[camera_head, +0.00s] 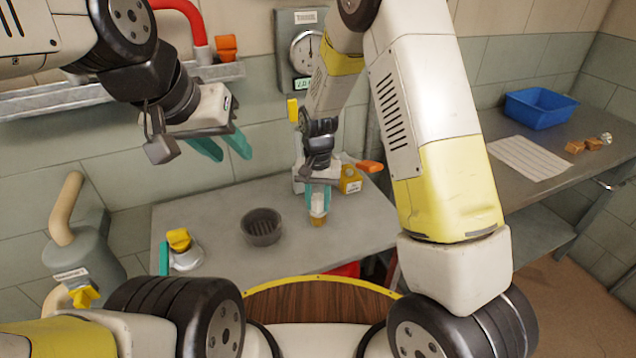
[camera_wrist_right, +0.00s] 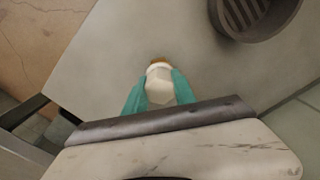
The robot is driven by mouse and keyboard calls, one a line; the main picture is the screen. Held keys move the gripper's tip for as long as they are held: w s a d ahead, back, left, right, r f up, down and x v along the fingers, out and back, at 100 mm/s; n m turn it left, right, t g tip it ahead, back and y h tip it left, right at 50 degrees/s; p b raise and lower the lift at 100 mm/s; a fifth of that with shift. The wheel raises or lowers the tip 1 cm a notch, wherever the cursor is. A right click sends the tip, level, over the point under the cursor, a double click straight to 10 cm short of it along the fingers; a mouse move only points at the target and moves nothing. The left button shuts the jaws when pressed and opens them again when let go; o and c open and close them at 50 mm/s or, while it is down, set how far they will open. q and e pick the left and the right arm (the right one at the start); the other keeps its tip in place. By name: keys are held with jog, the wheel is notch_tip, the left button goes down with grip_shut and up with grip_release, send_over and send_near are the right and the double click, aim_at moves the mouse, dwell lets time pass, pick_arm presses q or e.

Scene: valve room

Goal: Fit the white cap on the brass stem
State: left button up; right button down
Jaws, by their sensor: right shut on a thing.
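The white cap (camera_head: 318,206) is between the teal fingers of my right gripper (camera_head: 318,196), low over the grey table. It also shows in the right wrist view (camera_wrist_right: 160,86), with a teal finger on each side. The brass stem (camera_head: 318,221) shows as a small brass-orange end just below the cap, and at the cap's far end in the right wrist view (camera_wrist_right: 159,62). I cannot tell whether the cap is seated on it or only lined up with it. My left gripper (camera_head: 222,150) is open and empty, up in the air left of the table's middle.
A dark grooved round dish (camera_head: 262,228) stands left of the cap. A white fitting with a yellow knob (camera_head: 180,240) is at the table's left. A yellow box (camera_head: 350,180) stands behind right. A blue bin (camera_head: 540,107) and a paper sheet (camera_head: 528,158) lie on the right bench.

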dwell(0.3)
jog(key=c, duration=0.9)
grip_release()
jog(key=shift+c, duration=0.2)
jog(key=o, duration=0.4)
jog(key=shift+r, duration=3.5)
